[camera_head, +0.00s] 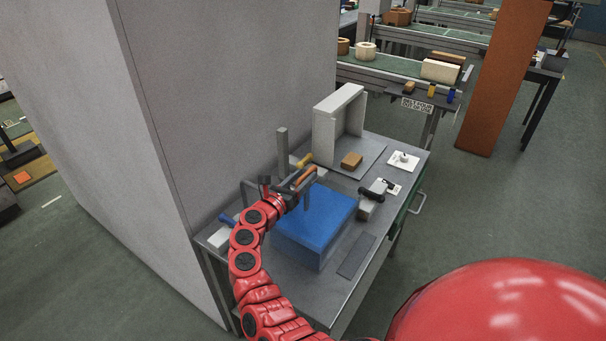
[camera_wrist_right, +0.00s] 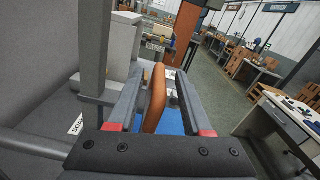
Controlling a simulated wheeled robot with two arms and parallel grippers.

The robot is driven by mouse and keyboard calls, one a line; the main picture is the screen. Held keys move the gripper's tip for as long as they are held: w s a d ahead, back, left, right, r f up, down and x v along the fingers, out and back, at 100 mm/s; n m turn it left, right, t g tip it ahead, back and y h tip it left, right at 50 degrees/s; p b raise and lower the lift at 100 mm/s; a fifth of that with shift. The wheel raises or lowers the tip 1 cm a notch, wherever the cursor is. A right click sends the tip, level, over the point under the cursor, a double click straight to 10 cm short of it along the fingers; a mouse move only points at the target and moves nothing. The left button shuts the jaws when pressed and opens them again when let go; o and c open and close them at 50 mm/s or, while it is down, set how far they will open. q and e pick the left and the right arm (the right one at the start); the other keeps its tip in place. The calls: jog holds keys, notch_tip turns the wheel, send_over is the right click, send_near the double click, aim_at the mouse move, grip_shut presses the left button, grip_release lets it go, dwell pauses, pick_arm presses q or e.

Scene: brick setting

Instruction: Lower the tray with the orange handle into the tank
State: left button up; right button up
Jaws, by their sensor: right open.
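The orange handle (camera_head: 303,176) stands at the back left of the blue tank (camera_head: 308,240) on the grey bench. My right gripper (camera_head: 300,186) is at the handle. In the right wrist view the handle (camera_wrist_right: 154,98) lies between the two open fingers of the gripper (camera_wrist_right: 157,92), and no firm grip shows. Blue shows behind the handle there. The tray body under the handle is hidden, and I cannot tell how deep it sits. My left gripper is out of view.
A grey post (camera_head: 282,150) rises close behind the gripper, near a large grey wall (camera_head: 190,90). A brown block (camera_head: 351,160), an open pale box (camera_head: 325,135) and a dark-handled tool (camera_head: 371,195) sit on the bench (camera_head: 395,150). A flat dark plate (camera_head: 356,256) lies right of the tank.

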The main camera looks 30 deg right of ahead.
grip_shut()
dwell(0.3)
jog(key=shift+d, duration=0.1)
dwell(1.1)
